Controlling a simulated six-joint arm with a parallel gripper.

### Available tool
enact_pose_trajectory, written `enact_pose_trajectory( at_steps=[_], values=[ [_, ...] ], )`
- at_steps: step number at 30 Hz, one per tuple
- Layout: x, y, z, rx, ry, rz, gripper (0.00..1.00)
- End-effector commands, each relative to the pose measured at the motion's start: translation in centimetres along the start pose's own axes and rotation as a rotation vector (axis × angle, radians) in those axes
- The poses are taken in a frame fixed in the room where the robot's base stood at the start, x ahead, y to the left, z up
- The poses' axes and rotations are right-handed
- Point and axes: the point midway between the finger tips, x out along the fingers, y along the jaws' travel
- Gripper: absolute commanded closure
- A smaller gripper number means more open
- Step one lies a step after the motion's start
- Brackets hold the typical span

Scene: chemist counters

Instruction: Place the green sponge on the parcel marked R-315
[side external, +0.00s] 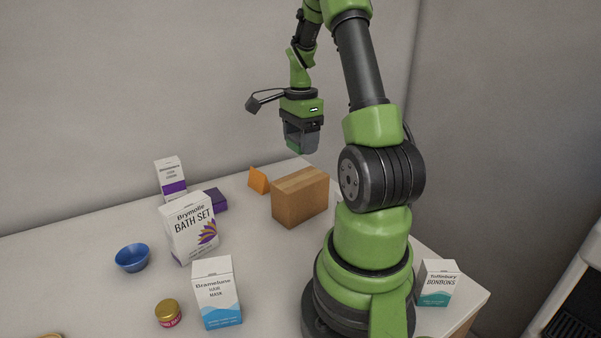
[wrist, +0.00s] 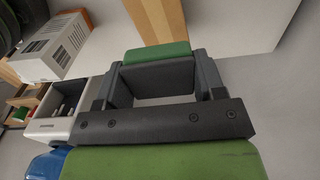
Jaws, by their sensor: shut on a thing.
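My gripper (side external: 302,140) is shut on the green sponge (side external: 294,148) and holds it in the air. In the wrist view the sponge (wrist: 157,52) shows as a green strip between the fingertips of my gripper (wrist: 155,75). A brown cardboard parcel (side external: 300,200) stands on the white counter below my gripper, apart from the sponge. A brown box face, likely the same parcel (wrist: 157,18), shows just beyond the sponge in the wrist view. No R-315 mark can be read on it.
An orange wedge (side external: 258,180) stands left of the parcel. The Brymolle bath set box (side external: 190,228), a purple box (side external: 214,199), a blue bowl (side external: 132,257), a hair mask box (side external: 217,293) and a small jar (side external: 168,313) stand on the counter (side external: 75,258). A bonbons box (side external: 437,283) stands right.

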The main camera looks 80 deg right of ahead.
Motion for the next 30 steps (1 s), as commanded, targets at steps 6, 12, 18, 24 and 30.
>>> enact_pose_trajectory(
  at_steps=[6,12,18,24,30],
  values=[
    [3.3,0.0,0.0,0.001,-0.001,0.002,0.59],
    [6.0,0.0,0.0,0.0,-0.001,0.004,0.59],
    [7.2,0.0,0.0,-0.001,0.0,-0.001,0.59],
    [7.2,0.0,0.0,0.0,0.0,-0.001,0.59],
    [7.4,0.0,0.0,0.0,0.0,0.0,0.14]
  ],
)
